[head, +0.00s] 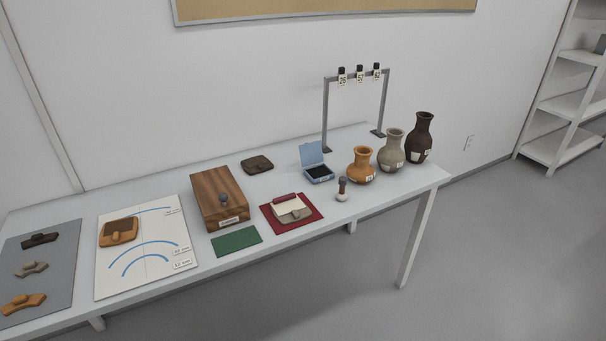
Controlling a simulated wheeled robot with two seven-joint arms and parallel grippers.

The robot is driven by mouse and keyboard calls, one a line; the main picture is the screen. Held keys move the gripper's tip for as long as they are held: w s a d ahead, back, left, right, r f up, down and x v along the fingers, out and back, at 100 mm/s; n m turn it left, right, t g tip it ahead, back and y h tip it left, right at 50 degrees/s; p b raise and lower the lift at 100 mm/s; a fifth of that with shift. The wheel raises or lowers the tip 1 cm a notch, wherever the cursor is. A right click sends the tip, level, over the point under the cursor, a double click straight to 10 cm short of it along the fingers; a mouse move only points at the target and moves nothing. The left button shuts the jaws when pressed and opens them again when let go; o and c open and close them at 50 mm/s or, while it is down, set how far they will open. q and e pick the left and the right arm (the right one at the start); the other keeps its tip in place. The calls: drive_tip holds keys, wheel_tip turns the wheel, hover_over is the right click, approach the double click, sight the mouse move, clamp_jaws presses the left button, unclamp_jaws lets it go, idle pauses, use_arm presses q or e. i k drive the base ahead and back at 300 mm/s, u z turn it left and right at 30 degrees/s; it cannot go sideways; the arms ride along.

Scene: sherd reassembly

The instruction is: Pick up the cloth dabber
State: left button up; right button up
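A small dabber (341,195), with a pale rounded cloth end at the bottom and a dark handle on top, stands upright on the white table (380,205). It is near the table's front edge, right of the dark red mat and in front of the orange vase. Nothing covers it. Neither of my grippers shows in the head view.
An open blue ink pad box (318,175) stands behind the dabber. Orange (361,168), grey (391,155) and dark brown (419,140) vases stand to the right. A dark red mat (273,226) bearing sherds, a wooden box (215,195) and a green cloth (237,241) lie left.

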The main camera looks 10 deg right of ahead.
sight(340, 196)
drive_tip(key=z, duration=0.15)
drive_tip(key=i, duration=0.95)
drive_tip(key=z, duration=0.55)
